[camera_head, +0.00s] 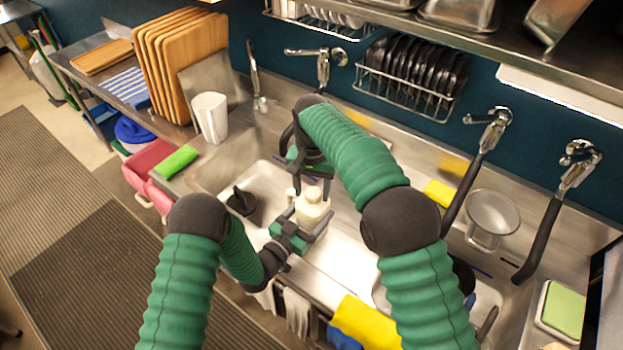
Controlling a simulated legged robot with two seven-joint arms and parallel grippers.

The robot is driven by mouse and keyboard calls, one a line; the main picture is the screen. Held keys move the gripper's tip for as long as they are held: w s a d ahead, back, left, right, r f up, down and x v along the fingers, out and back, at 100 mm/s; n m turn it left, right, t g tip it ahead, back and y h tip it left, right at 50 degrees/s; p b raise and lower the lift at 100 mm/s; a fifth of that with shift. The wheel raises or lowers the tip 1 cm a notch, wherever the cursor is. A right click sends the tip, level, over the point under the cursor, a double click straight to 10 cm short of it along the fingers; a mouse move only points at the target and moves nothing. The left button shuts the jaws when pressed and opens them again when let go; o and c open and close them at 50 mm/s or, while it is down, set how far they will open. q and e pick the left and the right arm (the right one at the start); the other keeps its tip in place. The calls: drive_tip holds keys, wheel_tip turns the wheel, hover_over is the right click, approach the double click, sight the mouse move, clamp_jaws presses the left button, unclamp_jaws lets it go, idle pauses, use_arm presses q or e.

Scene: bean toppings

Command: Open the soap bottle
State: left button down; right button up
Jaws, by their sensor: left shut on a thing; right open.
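A cream soap bottle (309,212) stands upright over the sink area in the middle of the view. My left gripper (306,228) is shut on the body of the bottle from the near side. My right gripper (308,187) reaches down from above with its jaws open around the top of the bottle. The bottle's cap is mostly hidden by the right gripper, so I cannot tell whether the fingers touch it.
A black plunger-like object (241,201) sits in the left sink. A white pitcher (210,117), a green sponge (177,162) and wooden boards (180,50) are at the left. A yellow cloth (365,322) hangs on the front edge. Faucets (323,68) line the back wall.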

drive_tip(key=shift+f, duration=0.25)
clamp_jaws()
drive_tip(key=n, duration=0.6)
drive_tip(key=shift+r, duration=0.1)
drive_tip(key=shift+s, duration=0.15)
idle(0.3)
drive_tip(key=shift+a+r, duration=0.1)
drive_tip(key=shift+r, duration=1.05)
